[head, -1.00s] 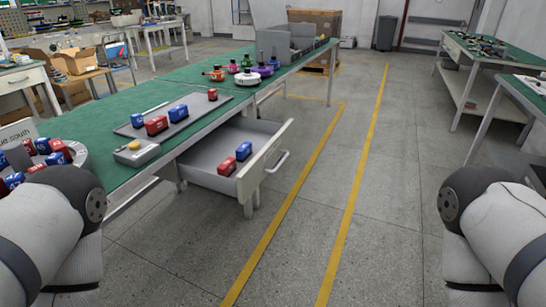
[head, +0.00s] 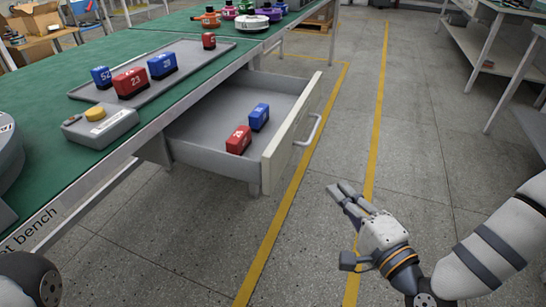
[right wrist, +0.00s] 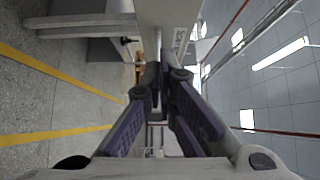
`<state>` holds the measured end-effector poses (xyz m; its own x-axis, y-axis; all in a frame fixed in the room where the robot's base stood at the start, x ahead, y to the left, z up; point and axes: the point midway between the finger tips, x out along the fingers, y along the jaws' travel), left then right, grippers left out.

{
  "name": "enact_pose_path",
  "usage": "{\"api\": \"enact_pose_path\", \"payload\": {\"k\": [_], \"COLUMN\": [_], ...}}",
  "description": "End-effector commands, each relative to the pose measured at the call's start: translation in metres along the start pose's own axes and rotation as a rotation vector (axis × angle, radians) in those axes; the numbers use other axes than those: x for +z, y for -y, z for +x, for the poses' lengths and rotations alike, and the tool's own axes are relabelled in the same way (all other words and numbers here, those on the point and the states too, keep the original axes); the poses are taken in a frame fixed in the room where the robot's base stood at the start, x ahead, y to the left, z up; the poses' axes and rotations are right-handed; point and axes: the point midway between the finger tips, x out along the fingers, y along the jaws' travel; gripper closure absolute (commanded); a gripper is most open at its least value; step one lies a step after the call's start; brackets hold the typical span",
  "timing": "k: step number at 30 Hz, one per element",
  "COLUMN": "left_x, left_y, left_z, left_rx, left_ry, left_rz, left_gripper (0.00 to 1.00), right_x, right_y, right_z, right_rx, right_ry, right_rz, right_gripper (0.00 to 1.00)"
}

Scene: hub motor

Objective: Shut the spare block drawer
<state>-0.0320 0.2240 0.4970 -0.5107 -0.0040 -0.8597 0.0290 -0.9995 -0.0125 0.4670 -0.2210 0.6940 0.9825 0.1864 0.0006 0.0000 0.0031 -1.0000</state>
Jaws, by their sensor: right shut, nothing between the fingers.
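The spare block drawer (head: 290,130) is pulled open under the green-topped bench in the head view. Its pale front panel stands out over the floor, with a bar handle (head: 312,131) on the outer face. A red block (head: 238,140) and a blue block (head: 259,117) stand inside the drawer. My right gripper (head: 345,194) is shut and empty, to the right of and nearer than the handle, apart from it. In the right wrist view its fingers (right wrist: 155,78) are together, and the pale drawer front shows beyond them. My left gripper is out of view.
The bench (head: 50,140) carries a grey tray (head: 185,72) with red and blue blocks, and a grey box with a yellow button (head: 100,125). Colored hub parts (head: 235,15) stand farther back. Another bench stands at the right. The floor before the drawer is clear, with yellow lines.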

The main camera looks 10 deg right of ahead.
Motion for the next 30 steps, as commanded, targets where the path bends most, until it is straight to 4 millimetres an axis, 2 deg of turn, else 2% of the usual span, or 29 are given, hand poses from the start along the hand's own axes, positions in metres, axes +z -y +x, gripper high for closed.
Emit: {"api": "enact_pose_path", "payload": {"k": [5,15,21,30], "left_x": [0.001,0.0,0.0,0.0], "left_y": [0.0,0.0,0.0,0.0], "left_z": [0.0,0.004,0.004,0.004], "left_rx": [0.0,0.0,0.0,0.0], "left_ry": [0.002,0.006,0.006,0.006], "left_rz": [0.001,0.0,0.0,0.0], "left_gripper": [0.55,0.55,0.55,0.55], "right_x": [0.001,0.004,0.025,0.03], "right_y": [0.003,0.001,0.001,0.001], "right_z": [0.029,0.102,0.12,0.125], "right_rx": [-0.006,0.001,0.003,0.004], "right_ry": [0.002,0.005,0.005,0.003], "right_rz": [-0.003,-0.004,-0.003,-0.003], "right_gripper": [1.0,1.0,1.0,1.0]}}
